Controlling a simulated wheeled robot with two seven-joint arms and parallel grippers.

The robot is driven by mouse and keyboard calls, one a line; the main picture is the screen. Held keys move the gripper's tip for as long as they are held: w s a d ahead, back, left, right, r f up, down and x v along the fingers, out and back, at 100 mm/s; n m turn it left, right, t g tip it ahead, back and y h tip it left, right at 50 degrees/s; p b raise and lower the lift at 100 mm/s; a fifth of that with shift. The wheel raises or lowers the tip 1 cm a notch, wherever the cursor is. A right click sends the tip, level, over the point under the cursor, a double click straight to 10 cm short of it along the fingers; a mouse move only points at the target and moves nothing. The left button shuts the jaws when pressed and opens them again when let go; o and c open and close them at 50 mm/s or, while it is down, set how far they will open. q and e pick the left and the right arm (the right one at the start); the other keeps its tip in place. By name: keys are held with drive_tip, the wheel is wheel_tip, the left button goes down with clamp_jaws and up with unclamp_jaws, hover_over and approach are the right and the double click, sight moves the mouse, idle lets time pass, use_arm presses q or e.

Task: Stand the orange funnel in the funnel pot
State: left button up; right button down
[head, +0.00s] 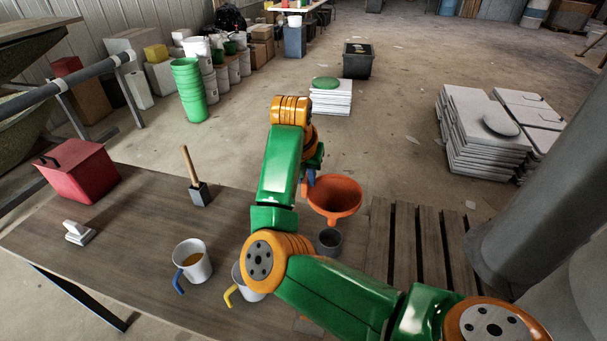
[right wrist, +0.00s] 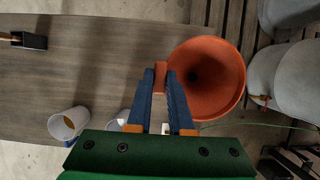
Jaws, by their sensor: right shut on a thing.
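The orange funnel (head: 334,195) is upright, its wide mouth facing up, near the table's right edge. My right gripper (head: 311,179) is shut on the funnel's rim side and holds it up. In the right wrist view the funnel (right wrist: 212,78) lies just right of the blue fingertips of the right gripper (right wrist: 160,72), and I look down into its dark throat. A small dark grey pot (head: 329,241) stands on the table just below the funnel in the head view. The pot is hidden in the right wrist view. The left gripper is not in view.
A slatted pallet (head: 430,240) is at the right.

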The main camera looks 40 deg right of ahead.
sight(306, 192)
drive_tip(key=shift+s+d, duration=0.15)
wheel_tip(306, 192, down, 4)
drive_tip(key=b, duration=0.4)
drive_tip(key=shift+f+b, duration=0.3)
drive_tip(key=shift+f, duration=0.05)
drive_tip(key=shift+r, duration=0.1)
